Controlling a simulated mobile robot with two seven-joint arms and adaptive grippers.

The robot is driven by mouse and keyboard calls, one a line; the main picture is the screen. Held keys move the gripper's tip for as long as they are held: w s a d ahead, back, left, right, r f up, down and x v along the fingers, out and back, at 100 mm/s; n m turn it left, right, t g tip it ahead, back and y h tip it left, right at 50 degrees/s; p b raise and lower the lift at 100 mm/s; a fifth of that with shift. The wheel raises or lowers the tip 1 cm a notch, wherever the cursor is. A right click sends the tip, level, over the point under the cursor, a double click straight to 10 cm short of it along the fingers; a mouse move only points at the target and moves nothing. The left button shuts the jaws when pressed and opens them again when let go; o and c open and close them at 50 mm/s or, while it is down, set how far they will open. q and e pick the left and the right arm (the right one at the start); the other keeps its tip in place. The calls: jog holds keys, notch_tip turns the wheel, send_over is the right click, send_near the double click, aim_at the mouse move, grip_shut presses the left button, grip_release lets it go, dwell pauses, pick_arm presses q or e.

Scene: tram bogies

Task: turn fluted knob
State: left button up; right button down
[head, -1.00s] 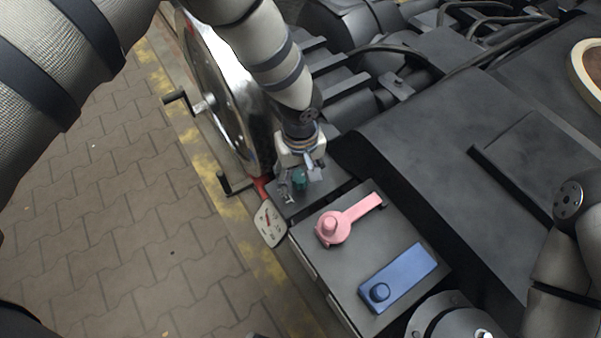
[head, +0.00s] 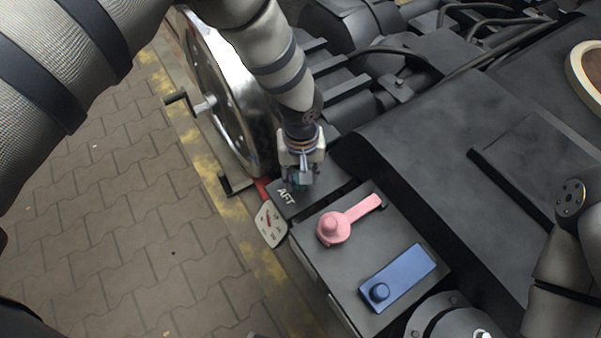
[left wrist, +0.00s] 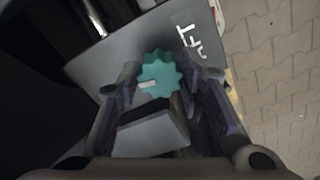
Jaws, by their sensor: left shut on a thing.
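The fluted knob (left wrist: 160,74) is teal with a scalloped rim and a pale pointer mark. It stands on a grey plate (left wrist: 110,62) lettered "AFT", and the mark points left in the left wrist view. My left gripper (left wrist: 162,80) has a finger on each side of the knob and is shut on it. In the head view, my left gripper (head: 299,180) comes down over the plate and hides most of the knob. My right gripper is out of view.
A pink lever (head: 334,228) and a blue block with a round button (head: 402,276) sit on the dark box nearer me. A white gauge plate (head: 270,224) hangs at the plate's edge. A shiny wheel (head: 213,85) stands at left, above paving.

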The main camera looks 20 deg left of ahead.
pick_arm(q)
jog(key=m, duration=0.3)
jog(key=shift+m, duration=0.3)
jog(key=m, duration=0.4)
jog(key=shift+m+p, duration=0.3)
jog(key=m, duration=1.2)
jog(key=shift+m, duration=0.3)
jog(key=m, duration=0.3)
jog(key=shift+m+b, duration=0.3)
jog(key=shift+m, duration=0.1)
jog(key=m, duration=0.4)
jog(key=shift+m+b, duration=0.4)
jog(key=shift+m, duration=1.8)
